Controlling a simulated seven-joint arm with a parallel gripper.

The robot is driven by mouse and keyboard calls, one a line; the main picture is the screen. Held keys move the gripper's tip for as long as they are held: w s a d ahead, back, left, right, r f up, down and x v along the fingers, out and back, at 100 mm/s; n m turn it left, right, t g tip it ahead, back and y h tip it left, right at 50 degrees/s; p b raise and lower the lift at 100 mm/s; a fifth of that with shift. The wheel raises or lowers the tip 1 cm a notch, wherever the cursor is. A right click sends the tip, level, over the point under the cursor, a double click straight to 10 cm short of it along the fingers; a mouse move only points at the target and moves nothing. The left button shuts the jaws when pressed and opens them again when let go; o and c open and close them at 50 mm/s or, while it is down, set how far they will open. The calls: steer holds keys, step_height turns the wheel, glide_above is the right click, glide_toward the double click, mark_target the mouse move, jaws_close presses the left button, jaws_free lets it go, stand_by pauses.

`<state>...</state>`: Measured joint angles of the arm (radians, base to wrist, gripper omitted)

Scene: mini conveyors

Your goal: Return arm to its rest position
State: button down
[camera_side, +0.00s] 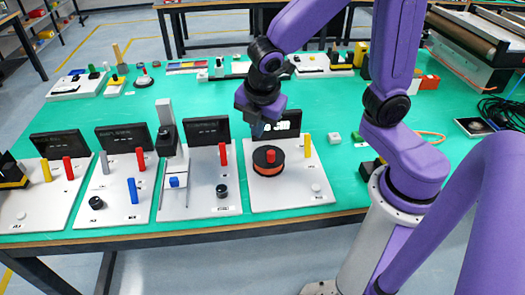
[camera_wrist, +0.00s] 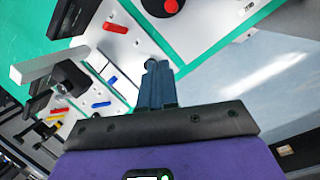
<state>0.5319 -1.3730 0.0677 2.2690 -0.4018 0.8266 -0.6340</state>
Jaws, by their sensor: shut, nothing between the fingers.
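My purple arm reaches in from the right in the side view. My gripper (camera_side: 257,128) points down above the back of the board (camera_side: 290,200) with the orange-and-black disc (camera_side: 268,160) and red knob. In the wrist view my gripper's dark blue fingers (camera_wrist: 156,75) are together, with nothing held between them. The red knob (camera_wrist: 171,6) shows at the top of the wrist view. The gripper appears apart from the board and the disc, though the exact height cannot be told.
More white boards with dark screens, pegs and knobs stand in a row to the left, one with a tall grey post (camera_side: 165,112). Small parts lie along the back of the green table (camera_side: 220,105). A conveyor (camera_side: 470,45) stands at the right. The table's middle is mostly clear.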

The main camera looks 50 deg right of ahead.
steer(key=s+d+r+m+g+y, duration=0.15)
steer(key=s+m, duration=0.25)
steer(key=s, duration=0.4)
steer(key=s+d+r+m+g+y, duration=0.1)
steer(key=s+d+m, duration=0.15)
steer(key=s, duration=0.65)
steer(key=m+t+h, duration=0.2)
steer(key=m, duration=0.3)
glide_above(223, 155)
steer(key=s+a, duration=0.2)
steer(key=shift+n, duration=0.25)
steer(key=s+x, duration=0.1)
steer(key=x, duration=0.4)
steer(key=s+a+x, duration=0.1)
steer(key=x, duration=0.5)
steer(key=s+a+x, duration=0.1)
steer(key=x, duration=0.5)
steer(key=shift+d+f, duration=0.1)
steer(key=shift+f, duration=0.55)
steer(key=shift+w+d+f, duration=0.15)
steer(key=shift+w+d, duration=0.25)
steer(key=shift+w, duration=0.05)
